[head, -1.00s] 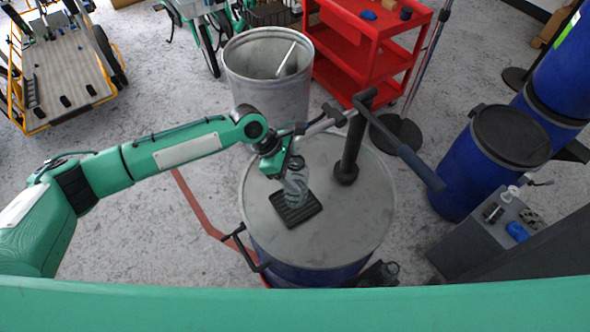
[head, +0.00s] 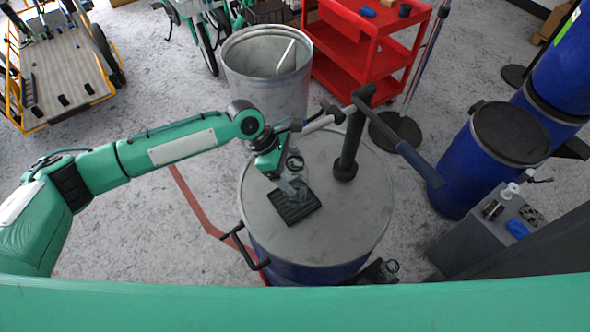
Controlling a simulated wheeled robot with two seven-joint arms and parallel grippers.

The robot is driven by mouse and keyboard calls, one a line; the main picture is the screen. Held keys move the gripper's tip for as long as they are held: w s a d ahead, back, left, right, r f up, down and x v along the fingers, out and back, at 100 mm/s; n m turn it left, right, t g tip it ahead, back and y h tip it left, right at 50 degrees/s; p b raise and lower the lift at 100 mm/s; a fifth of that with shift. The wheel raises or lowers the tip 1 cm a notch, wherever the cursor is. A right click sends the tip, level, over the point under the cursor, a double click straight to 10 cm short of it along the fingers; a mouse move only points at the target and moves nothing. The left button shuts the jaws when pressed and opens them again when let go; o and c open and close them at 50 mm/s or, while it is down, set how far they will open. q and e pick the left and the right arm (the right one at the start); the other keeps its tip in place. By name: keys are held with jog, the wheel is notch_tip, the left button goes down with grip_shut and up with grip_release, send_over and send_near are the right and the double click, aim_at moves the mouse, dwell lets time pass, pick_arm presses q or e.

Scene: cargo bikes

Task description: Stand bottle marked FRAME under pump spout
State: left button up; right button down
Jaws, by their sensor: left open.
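A clear, greyish bottle (head: 297,189) stands on the black ribbed pad (head: 304,210) on top of the drum lid, near the pad's far-left edge. Its marking cannot be read at this size. The pump (head: 350,145) rises from the drum lid, and its spout arm (head: 318,124) reaches left above the pad side. Whether the bottle is straight below the spout's end is hard to tell. My left gripper (head: 283,178) is open, close against the bottle's far-left side and partly covering it. My right gripper is not in view.
The drum lid (head: 345,220) has free room around the pad. The pump's crank handle (head: 420,168) sticks out to the right. A grey open bin (head: 265,90) stands behind, with a red cart (head: 365,50) beside it. Blue drums (head: 470,170) stand at the right.

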pick_arm(q)
jog(key=b+v, duration=0.2)
jog(key=v, duration=0.9)
jog(key=shift+a+r, duration=0.2)
jog(key=shift+r, duration=0.2)
